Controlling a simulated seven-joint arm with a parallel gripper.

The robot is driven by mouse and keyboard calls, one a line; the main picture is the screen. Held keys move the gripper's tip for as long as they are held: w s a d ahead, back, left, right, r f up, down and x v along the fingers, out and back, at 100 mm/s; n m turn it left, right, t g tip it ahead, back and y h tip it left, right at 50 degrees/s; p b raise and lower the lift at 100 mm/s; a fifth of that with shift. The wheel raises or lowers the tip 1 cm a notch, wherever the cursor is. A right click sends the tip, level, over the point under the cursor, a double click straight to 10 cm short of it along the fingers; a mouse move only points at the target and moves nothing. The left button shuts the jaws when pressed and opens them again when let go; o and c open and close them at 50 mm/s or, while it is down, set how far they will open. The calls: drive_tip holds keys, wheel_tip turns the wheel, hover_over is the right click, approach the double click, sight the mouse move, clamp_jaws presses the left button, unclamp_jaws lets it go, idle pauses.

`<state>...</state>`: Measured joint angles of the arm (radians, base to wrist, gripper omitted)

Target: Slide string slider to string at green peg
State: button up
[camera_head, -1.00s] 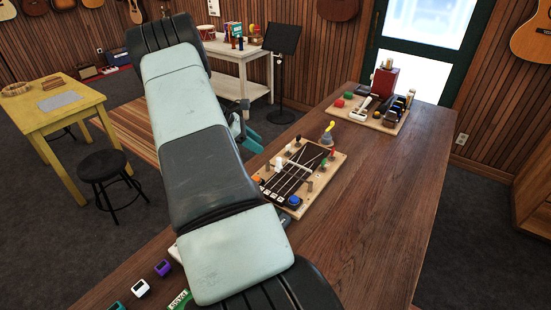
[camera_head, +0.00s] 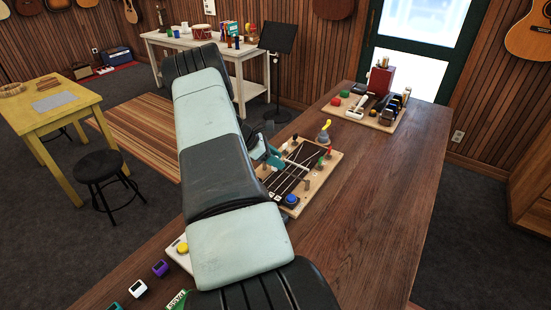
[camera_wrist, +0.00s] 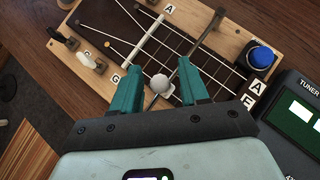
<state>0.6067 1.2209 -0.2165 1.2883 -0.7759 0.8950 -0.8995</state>
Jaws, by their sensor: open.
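In the wrist view, a dark rail (camera_wrist: 204,36) crosses the strings. A pale round knob (camera_wrist: 160,83), which looks like the string slider, sits at the rail's lower end. My gripper (camera_wrist: 160,67) is open, its teal fingers on either side of the knob and apart from it. In the head view my gripper (camera_head: 268,152) is over the board's left side, partly hidden by my arm.
A blue button (camera_wrist: 260,60) is on the board and a tuner (camera_wrist: 296,112) lies beside it. A red peg (camera_head: 329,152) stands near the green one. Another board (camera_head: 350,112) with tools is farther back. The bench's right side is clear.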

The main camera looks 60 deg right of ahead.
clamp_jaws()
drive_tip(key=s, duration=0.8)
drive_tip(key=shift+s+d+r, duration=0.1)
drive_tip(key=shift+s, duration=0.2)
unclamp_jaws()
drive_tip(key=shift+w, duration=0.1)
